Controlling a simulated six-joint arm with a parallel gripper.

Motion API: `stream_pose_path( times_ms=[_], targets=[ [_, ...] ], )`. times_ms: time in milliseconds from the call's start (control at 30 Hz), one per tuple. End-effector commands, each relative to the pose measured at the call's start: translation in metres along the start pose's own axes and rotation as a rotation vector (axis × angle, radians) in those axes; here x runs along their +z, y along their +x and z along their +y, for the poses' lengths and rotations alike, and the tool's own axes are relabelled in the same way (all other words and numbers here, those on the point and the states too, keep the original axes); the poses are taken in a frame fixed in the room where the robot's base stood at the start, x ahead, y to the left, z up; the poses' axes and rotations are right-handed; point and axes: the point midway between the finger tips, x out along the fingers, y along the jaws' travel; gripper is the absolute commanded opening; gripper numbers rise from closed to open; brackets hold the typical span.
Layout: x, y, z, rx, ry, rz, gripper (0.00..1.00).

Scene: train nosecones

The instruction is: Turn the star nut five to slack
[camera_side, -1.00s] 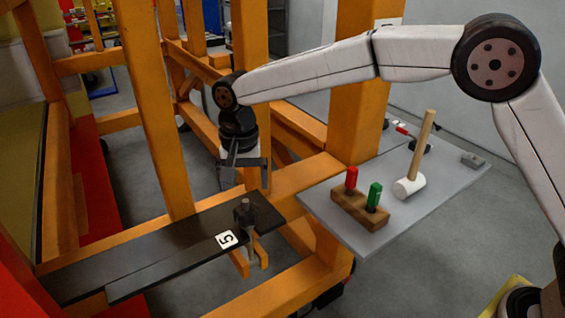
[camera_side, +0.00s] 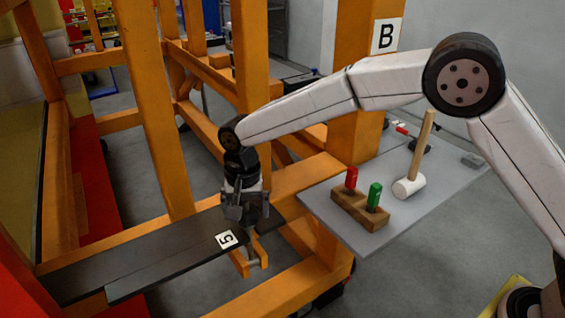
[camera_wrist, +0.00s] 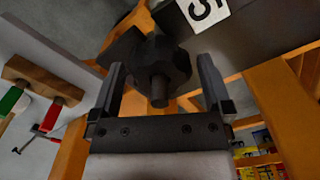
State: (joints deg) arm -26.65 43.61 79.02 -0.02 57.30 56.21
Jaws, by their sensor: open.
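The star nut five is a dark lobed knob (camera_wrist: 158,70) with a short stud in its middle, beside a white label reading 5 (camera_wrist: 204,12). In the side view the label (camera_side: 227,239) lies on a dark flat bar (camera_side: 150,258), and my gripper hides most of the nut. My gripper (camera_side: 246,218) points down over the nut at the end of the bar. In the wrist view my gripper (camera_wrist: 160,88) is open, with one finger on each side of the nut. I cannot tell whether the fingers touch it.
Orange frame posts and beams (camera_side: 150,110) stand close around the bar. A grey shelf (camera_side: 325,215) at right holds a wooden block (camera_side: 358,210) with a red and a green handle, and a mallet (camera_side: 410,187). A post carries a sign B (camera_side: 386,36).

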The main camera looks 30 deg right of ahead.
Motion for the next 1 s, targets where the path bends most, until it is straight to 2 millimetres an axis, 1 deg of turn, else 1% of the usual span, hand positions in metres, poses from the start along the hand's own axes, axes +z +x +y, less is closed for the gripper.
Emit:
stream_pose_path(
  times_ms=[200,233,267,300,367,400,500,767,1000],
  targets=[
    [0.0001,0.0006,0.0001,0.0,0.0,0.0,1.0],
    [0.0001,0.0006,0.0001,0.0,0.0,0.0,0.97],
    [0.0001,0.0006,0.0001,0.0,0.0,0.0,0.87],
    [0.0001,0.0005,0.0001,0.0,0.0,0.0,0.75],
    [0.0001,0.0005,0.0001,0.0,0.0,0.0,0.56],
    [0.0001,0.0004,0.0001,0.0,0.0,0.0,0.43],
    [0.0001,0.0004,0.0001,0.001,0.0,0.0,0.15],
    [0.0001,0.0002,0.0001,0.001,-0.019,0.0,0.15],
    [0.0001,0.0001,0.0001,0.001,-0.102,-0.001,0.16]
  ],
)
